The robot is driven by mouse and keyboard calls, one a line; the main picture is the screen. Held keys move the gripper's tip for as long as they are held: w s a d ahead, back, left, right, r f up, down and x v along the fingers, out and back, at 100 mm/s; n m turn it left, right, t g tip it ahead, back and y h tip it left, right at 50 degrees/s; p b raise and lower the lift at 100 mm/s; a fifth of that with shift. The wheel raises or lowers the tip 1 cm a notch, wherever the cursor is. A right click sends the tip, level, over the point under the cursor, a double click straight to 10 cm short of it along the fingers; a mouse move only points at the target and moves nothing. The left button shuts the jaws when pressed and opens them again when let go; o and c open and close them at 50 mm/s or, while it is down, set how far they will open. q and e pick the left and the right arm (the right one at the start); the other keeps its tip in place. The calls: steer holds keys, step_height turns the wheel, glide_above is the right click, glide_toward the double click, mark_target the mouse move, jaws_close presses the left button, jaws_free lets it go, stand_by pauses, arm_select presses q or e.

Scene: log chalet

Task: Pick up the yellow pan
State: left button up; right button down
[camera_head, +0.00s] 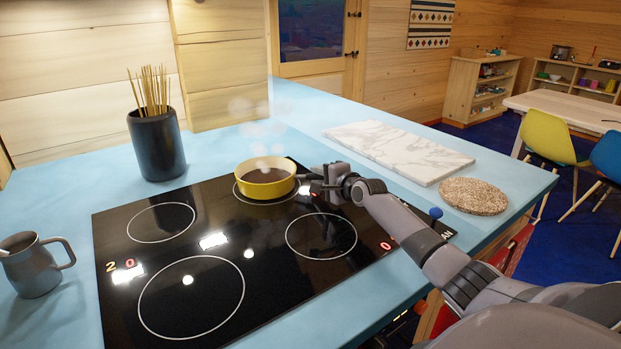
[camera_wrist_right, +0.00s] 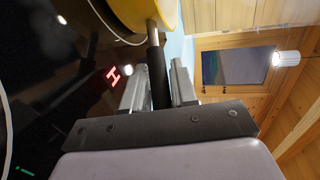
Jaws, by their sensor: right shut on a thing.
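The yellow pan (camera_head: 265,181) sits on the far right burner of the black cooktop, with pale steam above it and something brown inside. Its dark handle points right, toward my right gripper (camera_head: 318,182). In the right wrist view the yellow pan (camera_wrist_right: 150,10) shows at the top. Its dark handle (camera_wrist_right: 157,72) lies between the two fingers of my right gripper (camera_wrist_right: 158,90), which is shut on it. Part of the handle is hidden by the gripper in the head view. My left gripper is not in view.
The black cooktop (camera_head: 205,290) has bare burners beside the pan. A marble board (camera_head: 400,150) and a round speckled trivet (camera_head: 473,196) lie on the blue counter to the right. A dark pot of sticks (camera_head: 157,145) and a grey mug (camera_head: 35,267) stand left.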

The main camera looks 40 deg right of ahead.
step_height(320, 180, up, 20)
steer(key=shift+p, duration=0.35)
stand_by(1.2)
